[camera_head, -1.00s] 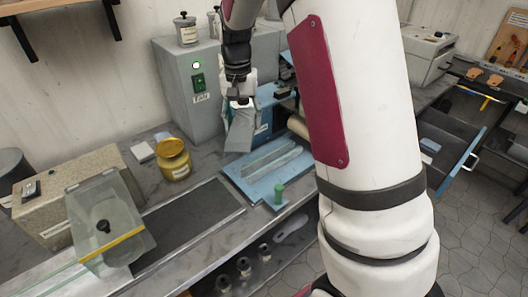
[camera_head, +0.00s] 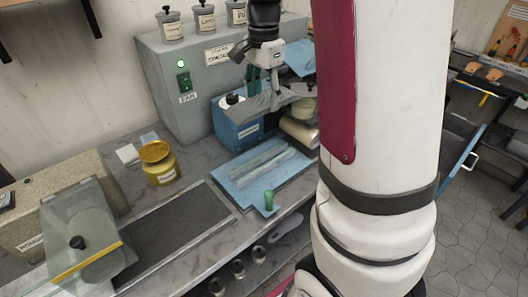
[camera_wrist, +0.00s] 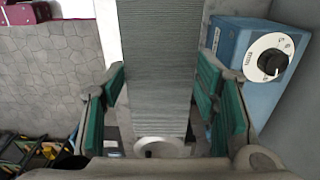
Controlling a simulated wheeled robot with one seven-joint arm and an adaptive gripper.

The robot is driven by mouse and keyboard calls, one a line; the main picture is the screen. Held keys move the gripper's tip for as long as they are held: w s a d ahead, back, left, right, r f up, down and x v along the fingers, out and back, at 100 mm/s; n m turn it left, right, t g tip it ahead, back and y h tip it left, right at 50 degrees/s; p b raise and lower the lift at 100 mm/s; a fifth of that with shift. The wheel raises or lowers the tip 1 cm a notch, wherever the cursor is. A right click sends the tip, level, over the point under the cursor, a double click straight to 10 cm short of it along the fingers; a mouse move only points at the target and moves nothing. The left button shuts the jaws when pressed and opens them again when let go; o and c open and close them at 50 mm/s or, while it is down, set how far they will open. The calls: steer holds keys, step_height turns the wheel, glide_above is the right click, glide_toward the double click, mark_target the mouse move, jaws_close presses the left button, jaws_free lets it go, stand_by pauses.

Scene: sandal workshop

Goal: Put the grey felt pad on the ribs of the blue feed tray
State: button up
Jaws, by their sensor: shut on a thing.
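The grey felt pad (camera_head: 240,108) is in my gripper (camera_head: 264,84), held up in the air beside the blue box in the head view. In the wrist view the pad (camera_wrist: 158,60) is a long, finely lined grey strip between the green fingers of my gripper (camera_wrist: 160,88). The blue feed tray (camera_head: 236,168) lies on the bench, below the pad in the picture. Pale lengthwise ribs (camera_head: 262,166) show on it and nothing covers them. The tray's right end is close to my arm in the picture.
A blue box with a dial (camera_head: 236,130) stands behind the tray, near the pad. A green knob (camera_head: 268,200) stands at the tray's front. A yellow jar (camera_head: 158,165) and a dark belt (camera_head: 185,235) are to the left. A beige roller (camera_head: 300,130) lies at right.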

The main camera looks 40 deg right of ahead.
step_height(320, 180, down, 19)
steer(key=shift+r+p, duration=0.1)
steer(key=shift+p, duration=0.6)
steer(key=shift+f, duration=0.25)
steer(key=o, duration=0.9)
steer(key=shift+o, duration=0.6)
